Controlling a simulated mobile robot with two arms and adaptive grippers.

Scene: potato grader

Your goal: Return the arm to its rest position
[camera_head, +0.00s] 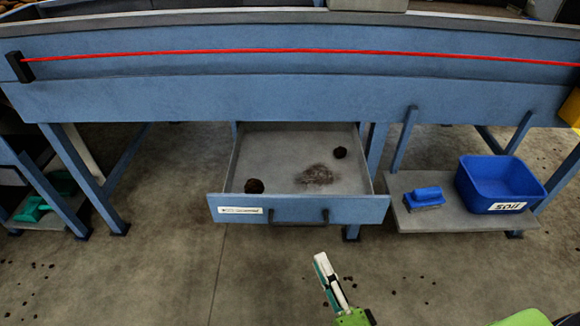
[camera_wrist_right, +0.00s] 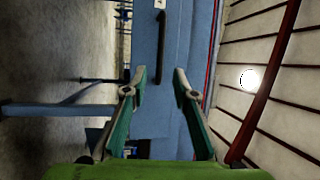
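My right gripper (camera_head: 322,268) shows in the camera_head view at the bottom centre, above the bare floor and in front of the drawer. It is seen nearly edge-on there. In the right wrist view its two green and grey fingers (camera_wrist_right: 160,76) stand apart, with nothing between them. Beyond the fingertips is a blue panel with a dark bar handle (camera_wrist_right: 161,45). My left gripper is not in view.
An open drawer (camera_head: 352,208) under the blue grader (camera_head: 270,100) holds two dark lumps and a patch of soil. To the right, a low shelf (camera_head: 455,222) carries a blue brush (camera_head: 424,197) and a blue soil tub (camera_head: 480,196). The floor in front is mostly clear.

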